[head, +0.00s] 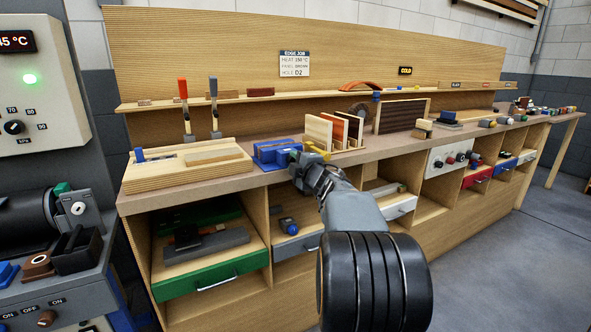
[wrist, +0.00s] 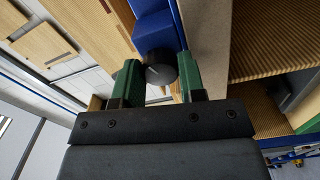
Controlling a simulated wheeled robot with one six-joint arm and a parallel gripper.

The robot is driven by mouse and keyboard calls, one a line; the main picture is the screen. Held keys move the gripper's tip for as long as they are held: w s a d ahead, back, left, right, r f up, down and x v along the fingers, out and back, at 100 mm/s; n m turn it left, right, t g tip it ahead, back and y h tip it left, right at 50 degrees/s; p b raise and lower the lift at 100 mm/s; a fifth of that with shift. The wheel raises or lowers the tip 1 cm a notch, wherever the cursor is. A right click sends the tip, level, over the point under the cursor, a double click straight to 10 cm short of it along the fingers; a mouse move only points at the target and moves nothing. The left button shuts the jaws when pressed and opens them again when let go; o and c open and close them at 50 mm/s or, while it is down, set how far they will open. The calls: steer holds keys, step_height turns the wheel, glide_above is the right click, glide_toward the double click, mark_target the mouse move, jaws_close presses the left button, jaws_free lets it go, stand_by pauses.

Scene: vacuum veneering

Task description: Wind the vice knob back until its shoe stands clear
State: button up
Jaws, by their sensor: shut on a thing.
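The blue vice (head: 275,151) sits on the front edge of the bench, left of the upright panels. Its blue body (wrist: 155,28) also shows at the top of the wrist view. The dark round vice knob (wrist: 160,68), with a pale line on its face, stands between the two green fingers of my gripper (wrist: 157,80). The fingers are shut on the knob. In the head view my gripper (head: 298,160) reaches the vice's front and hides the knob. The shoe cannot be made out in either view.
A wooden board fixture (head: 180,166) lies left of the vice. Several upright panels (head: 335,128) stand close on its right. Open shelves and a green drawer (head: 210,277) are below.

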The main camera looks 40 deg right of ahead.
steer(key=shift+n+b, duration=2.15)
steer(key=shift+n, duration=1.95)
steer(key=o, duration=0.9)
steer(key=shift+s+a+p, duration=0.35)
steer(key=shift+s, duration=1.9)
steer(key=shift+s+a+p, duration=0.3)
steer(key=shift+s+p, duration=0.05)
steer(key=shift+s, duration=1.95)
steer(key=shift+s+a+p, duration=0.35)
steer(key=shift+s, duration=1.9)
